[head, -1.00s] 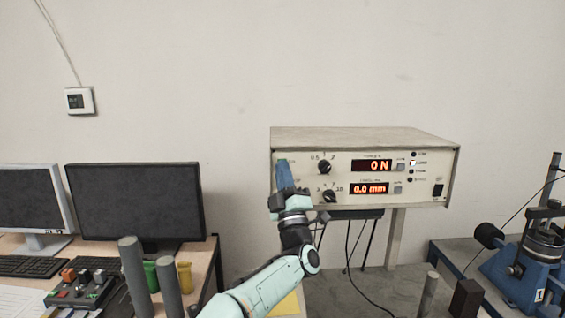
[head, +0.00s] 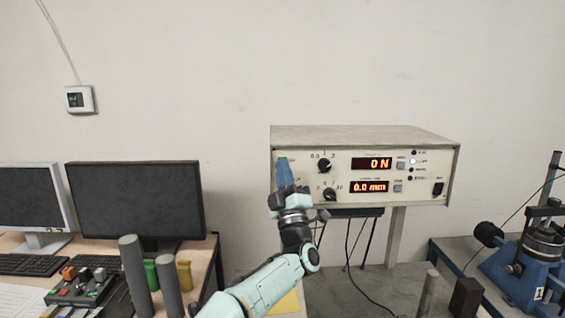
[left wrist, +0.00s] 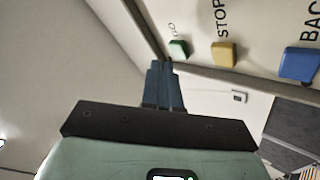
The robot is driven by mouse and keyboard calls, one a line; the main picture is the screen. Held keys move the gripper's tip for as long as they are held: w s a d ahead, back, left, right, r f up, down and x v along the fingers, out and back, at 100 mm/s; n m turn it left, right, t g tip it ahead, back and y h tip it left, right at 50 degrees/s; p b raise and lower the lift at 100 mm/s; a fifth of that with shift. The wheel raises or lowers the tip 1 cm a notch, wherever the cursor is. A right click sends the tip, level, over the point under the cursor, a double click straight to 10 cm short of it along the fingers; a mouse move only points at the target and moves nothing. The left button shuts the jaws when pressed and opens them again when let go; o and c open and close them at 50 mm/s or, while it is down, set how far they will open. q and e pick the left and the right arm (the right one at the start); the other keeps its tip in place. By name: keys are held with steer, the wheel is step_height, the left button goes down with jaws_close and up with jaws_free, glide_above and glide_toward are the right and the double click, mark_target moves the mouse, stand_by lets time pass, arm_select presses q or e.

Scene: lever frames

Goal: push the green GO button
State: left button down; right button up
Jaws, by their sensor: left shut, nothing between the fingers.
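The green GO button (left wrist: 179,48) shows in the left wrist view on a pale panel, under the label GO. My left gripper (left wrist: 164,68) is shut and empty, its blue fingers pointing at the panel. The fingertips are just below and left of the green button in that view; I cannot tell whether they touch it. In the head view the left gripper (head: 284,172) is up at the left end of the control box (head: 365,140) front, covering that part, and the button cannot be made out there. My right gripper is not in view.
A yellow STOP button (left wrist: 224,54) and a blue button (left wrist: 298,64) sit beside the green one. The box has knobs (head: 324,166) and red displays (head: 371,163). Monitors (head: 132,200) stand on a desk at left; a blue machine (head: 525,265) stands at right.

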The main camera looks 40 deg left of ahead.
arm_select(q)
steer(key=shift+w+a, duration=0.15)
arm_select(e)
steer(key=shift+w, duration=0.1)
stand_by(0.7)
arm_select(q)
steer(key=shift+w+a, duration=0.15)
steer(key=shift+w, duration=0.1)
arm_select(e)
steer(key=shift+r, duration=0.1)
arm_select(q)
steer(key=shift+w+a, duration=0.2)
steer(key=shift+a, duration=0.05)
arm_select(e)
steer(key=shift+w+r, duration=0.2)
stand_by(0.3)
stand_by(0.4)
arm_select(q)
steer(key=shift+s+d+b, duration=0.45)
steer(key=shift+s+d, duration=0.1)
steer(key=shift+s, duration=0.15)
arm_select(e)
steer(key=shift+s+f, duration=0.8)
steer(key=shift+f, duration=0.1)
arm_select(q)
steer(key=shift+w, duration=0.15)
